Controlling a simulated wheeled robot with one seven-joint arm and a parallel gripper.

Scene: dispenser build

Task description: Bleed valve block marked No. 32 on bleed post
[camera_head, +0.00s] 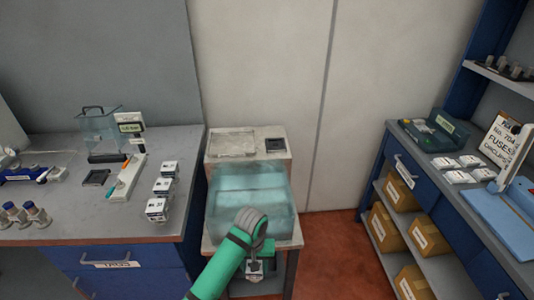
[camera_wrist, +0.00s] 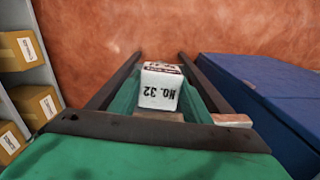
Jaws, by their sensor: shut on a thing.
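My gripper (camera_head: 256,254) is at the lower middle of the head view, in front of the translucent tank on the small stand. It is shut on a white valve block (camera_wrist: 160,90), which shows between the fingers in the wrist view. The block's near face reads "No. 32", upside down in that view, and its top has dark and red markings. In the head view the held block (camera_head: 253,266) is partly hidden by my gripper. I cannot tell which thing is the bleed post.
The pale tank (camera_head: 250,195) fills most of the stand (camera_head: 222,168); a dark square holder (camera_head: 275,145) sits behind it. The right bench (camera_head: 425,170) holds more white blocks. Red floor lies between.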

